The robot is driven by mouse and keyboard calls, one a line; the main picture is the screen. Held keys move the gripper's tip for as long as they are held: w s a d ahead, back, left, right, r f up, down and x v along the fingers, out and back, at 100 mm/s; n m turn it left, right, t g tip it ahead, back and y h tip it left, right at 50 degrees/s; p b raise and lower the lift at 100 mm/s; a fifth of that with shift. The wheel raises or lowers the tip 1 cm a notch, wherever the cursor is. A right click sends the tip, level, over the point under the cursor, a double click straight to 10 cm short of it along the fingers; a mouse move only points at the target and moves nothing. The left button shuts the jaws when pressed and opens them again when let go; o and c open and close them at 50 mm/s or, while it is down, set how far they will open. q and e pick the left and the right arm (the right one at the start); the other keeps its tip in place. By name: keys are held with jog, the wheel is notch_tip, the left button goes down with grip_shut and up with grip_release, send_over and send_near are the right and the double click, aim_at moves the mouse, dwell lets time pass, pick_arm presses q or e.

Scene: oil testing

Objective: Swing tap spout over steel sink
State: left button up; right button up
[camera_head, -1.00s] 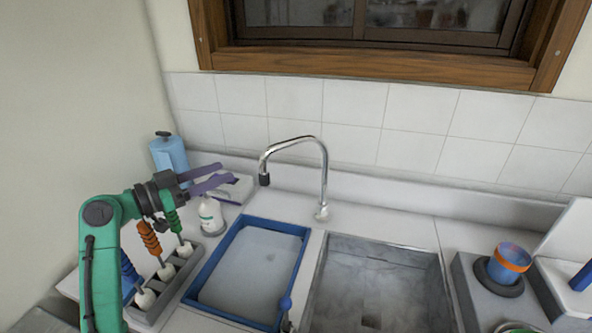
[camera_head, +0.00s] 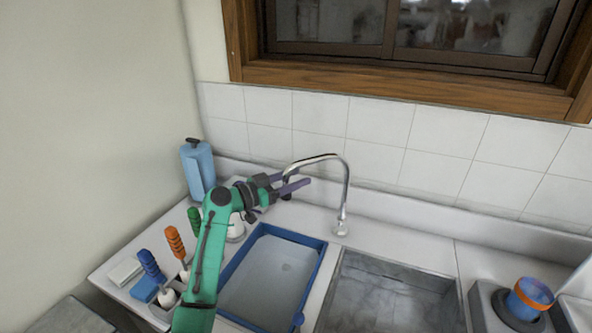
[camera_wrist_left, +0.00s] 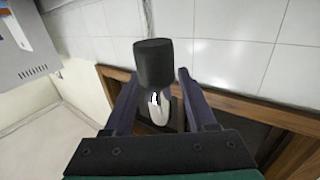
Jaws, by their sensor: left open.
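The chrome tap (camera_head: 346,190) rises from the counter behind the basins, and its curved spout reaches left over the blue-rimmed basin's back edge. The steel sink (camera_head: 395,290) is to the right of that basin. My left gripper (camera_head: 298,183) is open at the spout's hanging end. In the left wrist view, the black spout tip (camera_wrist_left: 154,63) stands between the two purple fingers (camera_wrist_left: 157,95), with gaps visible on both sides. In the head view the fingers partly hide the spout tip. My right gripper is not in view.
The blue-rimmed basin (camera_head: 315,262) lies in front of the spout. Several coloured-handled brushes (camera_head: 175,243) and a blue paper roll (camera_head: 198,170) stand left. A blue cup with an orange band (camera_head: 529,298) sits at the right. Tiled wall is close behind the tap.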

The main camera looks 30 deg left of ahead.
pick_arm(q)
jog(key=shift+w, duration=0.1)
grip_shut()
dwell(1.4)
